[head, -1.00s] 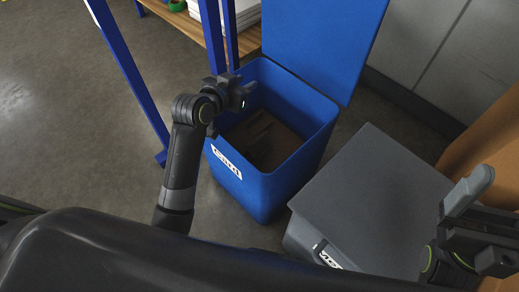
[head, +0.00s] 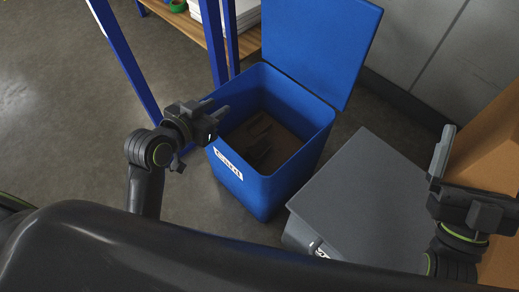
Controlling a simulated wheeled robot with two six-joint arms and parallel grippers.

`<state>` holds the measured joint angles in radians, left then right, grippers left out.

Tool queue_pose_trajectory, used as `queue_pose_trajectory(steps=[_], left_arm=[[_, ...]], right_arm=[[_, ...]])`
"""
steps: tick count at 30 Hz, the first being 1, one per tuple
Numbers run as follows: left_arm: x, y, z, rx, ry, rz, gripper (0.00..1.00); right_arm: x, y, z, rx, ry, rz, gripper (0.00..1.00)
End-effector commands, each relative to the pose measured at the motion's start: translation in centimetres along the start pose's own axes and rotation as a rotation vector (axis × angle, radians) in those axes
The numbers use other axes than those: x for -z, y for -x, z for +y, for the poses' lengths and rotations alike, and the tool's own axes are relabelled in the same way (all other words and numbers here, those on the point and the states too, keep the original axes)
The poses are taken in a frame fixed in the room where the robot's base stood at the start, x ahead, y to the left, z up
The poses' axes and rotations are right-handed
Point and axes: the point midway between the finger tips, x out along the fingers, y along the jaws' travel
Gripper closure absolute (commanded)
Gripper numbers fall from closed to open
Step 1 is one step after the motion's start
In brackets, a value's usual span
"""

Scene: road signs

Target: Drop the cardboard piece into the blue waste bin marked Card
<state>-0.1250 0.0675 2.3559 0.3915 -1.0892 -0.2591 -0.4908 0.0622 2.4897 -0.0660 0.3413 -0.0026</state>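The blue waste bin (head: 268,190) stands in the middle with its lid raised at the back and a white "Card" label on its front. Brown, flat cardboard (head: 262,140) lies inside at the bottom, partly in shadow; I cannot tell whether it is one piece or more. My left gripper (head: 219,109) is at the bin's left rim, with its fingers apart and nothing seen between them. My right gripper (head: 447,165) is at the right, in front of a large brown surface; whether its fingers are open or shut is unclear.
A grey bin (head: 365,195) with a closed lid stands right of the blue one. A large brown cardboard-like panel (head: 490,150) is at the right edge. A blue-framed shelf (head: 215,40) stands behind left. The floor at the left is clear.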

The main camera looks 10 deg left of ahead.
Motion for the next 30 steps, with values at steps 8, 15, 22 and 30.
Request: queue_pose_trajectory(steps=[8,15,22,30], left_arm=[[0.1,2.5,0.0,0.001,0.0,-0.001,0.7],[0.0,3.6,0.0,0.0,0.0,-0.001,0.7],[0.0,3.9,0.0,-0.001,0.001,-0.001,0.7],[0.0,3.8,0.0,0.0,0.001,-0.001,0.7]], right_arm=[[-4.3,0.8,0.3,-0.013,-0.04,-0.259,0.0],[-6.4,1.7,0.3,-0.016,-0.06,-0.387,0.0],[-6.9,2.0,0.3,-0.016,-0.065,-0.413,0.0],[-6.8,1.9,0.3,-0.016,-0.065,-0.412,0.0]])
